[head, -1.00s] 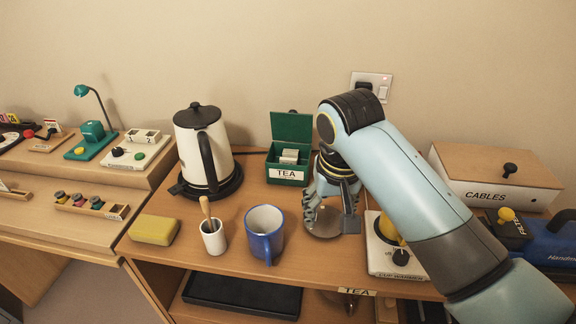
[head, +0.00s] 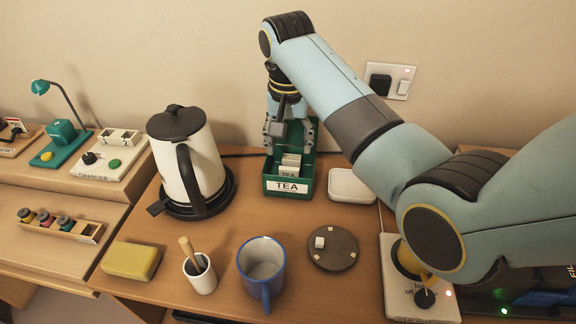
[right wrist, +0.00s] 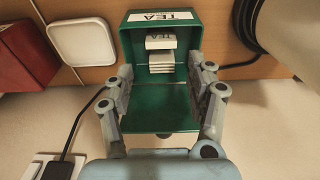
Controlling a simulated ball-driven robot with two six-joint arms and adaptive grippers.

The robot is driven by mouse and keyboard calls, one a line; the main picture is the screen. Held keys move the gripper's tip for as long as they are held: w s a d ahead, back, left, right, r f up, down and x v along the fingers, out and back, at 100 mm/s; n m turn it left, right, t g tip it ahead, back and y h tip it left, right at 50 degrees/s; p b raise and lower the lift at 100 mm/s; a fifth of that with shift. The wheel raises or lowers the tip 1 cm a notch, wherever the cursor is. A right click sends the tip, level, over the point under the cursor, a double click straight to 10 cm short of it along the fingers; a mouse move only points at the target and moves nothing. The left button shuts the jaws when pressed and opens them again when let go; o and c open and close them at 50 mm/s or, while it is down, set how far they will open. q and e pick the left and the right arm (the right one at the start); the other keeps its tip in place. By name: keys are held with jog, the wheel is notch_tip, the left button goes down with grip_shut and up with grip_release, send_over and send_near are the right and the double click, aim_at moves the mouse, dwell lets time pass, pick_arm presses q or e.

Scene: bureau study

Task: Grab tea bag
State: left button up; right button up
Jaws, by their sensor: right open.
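The green tea box (head: 272,187), labelled TEA, stands with its lid open beside the kettle. Several pale tea bags (head: 291,162) stand inside it; they also show in the right wrist view (right wrist: 160,60). My right gripper (head: 290,133) is over the back of the box, partly hiding the lid. In the right wrist view my right gripper (right wrist: 165,92) is open, its fingers spread on either side of the green lid (right wrist: 160,112). No tea bag is between the fingers. My left gripper is not in view.
The white kettle (head: 187,155) stands close to the left of the box. A white dish (head: 352,186) lies to its right. A round coaster (head: 333,258) with a small white cube, a blue mug (head: 262,270) and a cup with a wooden handle (head: 200,276) stand in front.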

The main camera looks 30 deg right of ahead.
aim_at(289, 169)
notch_tip(289, 169, down, 4)
jog(key=shift+d+f, duration=0.1)
jog(key=shift+f, duration=0.05)
jog(key=f, duration=0.3)
jog(key=w+f, duration=0.1)
jog(key=f, duration=0.1)
jog(key=shift+d, duration=0.1)
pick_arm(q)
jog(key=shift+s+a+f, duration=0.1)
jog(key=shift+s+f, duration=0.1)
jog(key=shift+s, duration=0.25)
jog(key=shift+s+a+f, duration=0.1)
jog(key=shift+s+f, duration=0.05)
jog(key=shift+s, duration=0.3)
pick_arm(e)
jog(key=shift+s, duration=0.1)
jog(key=c, duration=0.5)
